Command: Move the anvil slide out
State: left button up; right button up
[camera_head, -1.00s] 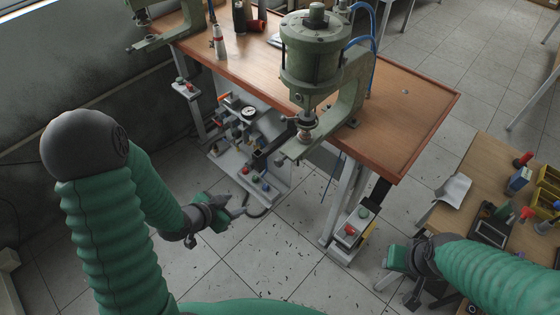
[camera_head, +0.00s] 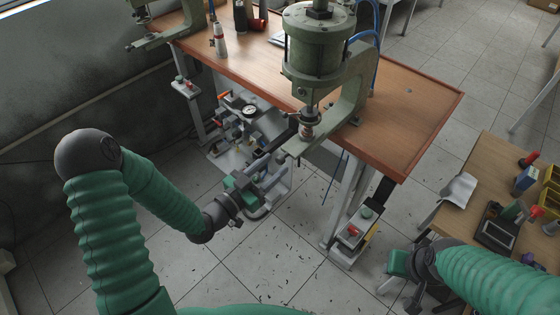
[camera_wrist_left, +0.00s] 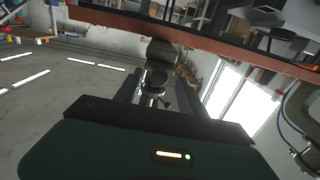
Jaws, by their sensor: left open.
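The near green press (camera_head: 318,60) stands at the table's front edge, with its round cylinder on top. Its silver and reddish tooling (camera_head: 307,125) sits above the lower jaw (camera_head: 297,148). I cannot clearly pick out the anvil slide there. My left gripper (camera_head: 273,172) is open, below and to the left of that jaw. In the left wrist view, a dark round part with a silver stem (camera_wrist_left: 155,85) shows between the open fingers, apparently beyond them and not gripped. My right gripper (camera_head: 408,278) hangs at the lower right, away from the press; its fingers are unclear.
The wooden table (camera_head: 415,110) has a raised rim. A second press (camera_head: 160,35) stands at far left. Valves and a gauge (camera_head: 249,110) sit below the table, near my left gripper. A button box (camera_head: 352,232) is on the front leg. A side table (camera_head: 465,210) holds tools.

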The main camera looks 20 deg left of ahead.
aim_at(278, 162)
pick_arm(q)
jog(key=x, duration=0.2)
jog(key=shift+w+d, duration=0.1)
jog(key=shift+w, duration=0.3)
jog(key=shift+w+d, duration=0.3)
grip_shut()
jog(key=shift+a, duration=0.1)
dwell(0.8)
